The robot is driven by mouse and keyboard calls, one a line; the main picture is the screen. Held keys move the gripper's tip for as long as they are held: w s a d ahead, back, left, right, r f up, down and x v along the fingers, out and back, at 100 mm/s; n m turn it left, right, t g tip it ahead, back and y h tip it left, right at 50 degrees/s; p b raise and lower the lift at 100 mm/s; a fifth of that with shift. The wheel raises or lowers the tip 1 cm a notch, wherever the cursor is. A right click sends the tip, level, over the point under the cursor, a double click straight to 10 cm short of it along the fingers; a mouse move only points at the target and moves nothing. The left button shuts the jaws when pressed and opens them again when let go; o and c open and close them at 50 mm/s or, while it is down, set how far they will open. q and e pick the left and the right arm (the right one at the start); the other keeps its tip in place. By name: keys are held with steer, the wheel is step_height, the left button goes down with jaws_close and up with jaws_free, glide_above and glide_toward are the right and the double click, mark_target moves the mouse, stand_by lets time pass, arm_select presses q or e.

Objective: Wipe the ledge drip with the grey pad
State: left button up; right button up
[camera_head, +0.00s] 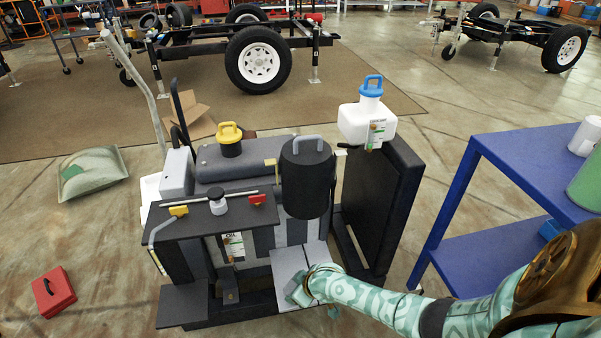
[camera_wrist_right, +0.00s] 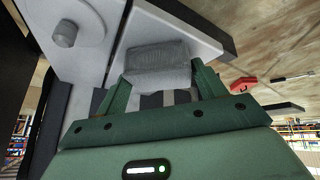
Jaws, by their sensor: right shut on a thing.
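My right gripper (camera_head: 308,284) reaches in from the lower right to the front of the dark machine. In the right wrist view, its green fingers (camera_wrist_right: 160,82) are shut on the grey pad (camera_wrist_right: 157,66), a textured block. The pad lies against or very close to the pale grey ledge (camera_wrist_right: 200,32); I cannot tell if it touches. In the head view the ledge (camera_head: 288,260) is a light plate low on the machine's front, with the gripper at its near right edge. I cannot make out a drip; the pad and hand may cover it. My left gripper is not in view.
Above the ledge hangs a black cylinder (camera_head: 307,178) with a grey handle. A dark shelf (camera_head: 205,205) is to the left, and a dark upright panel (camera_head: 385,205) to the right. A blue cart (camera_head: 520,170) stands at right. A red box (camera_head: 53,292) lies on the floor.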

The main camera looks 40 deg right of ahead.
steer(key=shift+w+d+f+b, duration=0.15)
steer(key=shift+w+d+b, duration=0.15)
steer(key=shift+w+d, duration=0.45)
steer(key=shift+w+d+b, duration=0.45)
steer(key=shift+w, duration=0.4)
steer(key=shift+w+d+b, duration=0.4)
steer(key=shift+w+d, duration=0.05)
steer(key=shift+w, duration=0.35)
step_height(320, 180, up, 6)
steer(key=p, duration=0.4)
steer(key=shift+w+f, duration=0.1)
steer(key=shift+w, duration=0.05)
steer(key=shift+r+p, duration=0.35)
steer(key=shift+p, duration=0.1)
